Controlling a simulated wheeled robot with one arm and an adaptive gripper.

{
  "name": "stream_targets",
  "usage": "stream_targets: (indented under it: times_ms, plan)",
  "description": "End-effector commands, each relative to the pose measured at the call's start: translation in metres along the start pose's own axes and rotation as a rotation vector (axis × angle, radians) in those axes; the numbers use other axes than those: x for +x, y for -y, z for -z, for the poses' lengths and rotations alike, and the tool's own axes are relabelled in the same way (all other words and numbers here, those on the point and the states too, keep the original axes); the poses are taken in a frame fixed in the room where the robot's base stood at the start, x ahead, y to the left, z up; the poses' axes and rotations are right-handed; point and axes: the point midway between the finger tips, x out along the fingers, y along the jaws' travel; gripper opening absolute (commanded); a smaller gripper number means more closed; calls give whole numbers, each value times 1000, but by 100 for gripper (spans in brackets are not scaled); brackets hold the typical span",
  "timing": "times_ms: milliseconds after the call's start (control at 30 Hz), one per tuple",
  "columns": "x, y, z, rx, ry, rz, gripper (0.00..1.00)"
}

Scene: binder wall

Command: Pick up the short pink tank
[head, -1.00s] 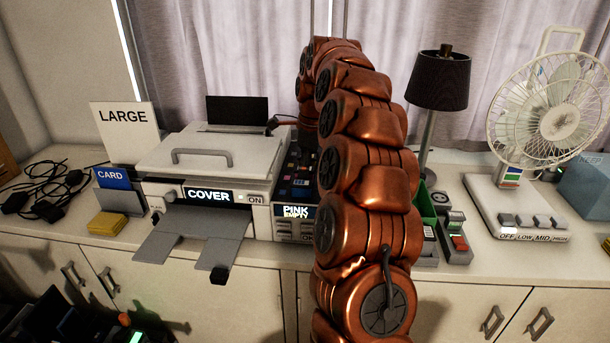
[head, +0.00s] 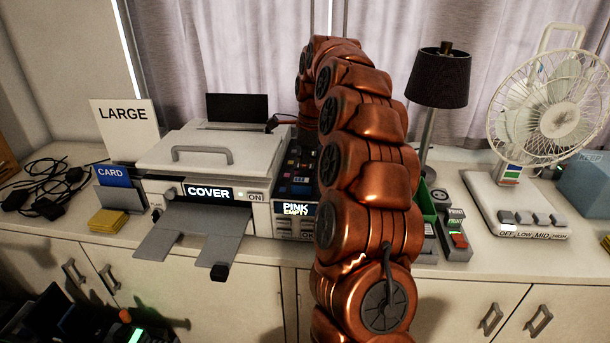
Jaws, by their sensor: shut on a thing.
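My copper arm rises through the middle of the head view and bends down behind itself at the top. Its end is hidden, so my gripper is not in view, nor is anything it may hold. The tank unit (head: 297,188) stands between the printer and my arm, partly covered by the arm. Its dark top holds small coloured parts, too small to tell apart. Its front display (head: 297,209) reads "PINK EMPTY". I cannot make out a short pink tank.
The printer (head: 205,160), with a "COVER" display, stands left of the unit. To my arm's right are a green container (head: 428,212), a switch box (head: 453,236), a dark lamp (head: 438,80) and a fan (head: 550,110). Black cables (head: 45,188) lie at the far left.

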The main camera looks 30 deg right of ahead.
Motion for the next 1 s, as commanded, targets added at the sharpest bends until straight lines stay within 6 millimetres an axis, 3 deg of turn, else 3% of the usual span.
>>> stream_targets:
  times_ms: [467, 1000]
  plan:
    - [-9, 1, -1, 1, 0, 2, 0]
    - [-68, 1, -8, 2, 0, 2, 0]
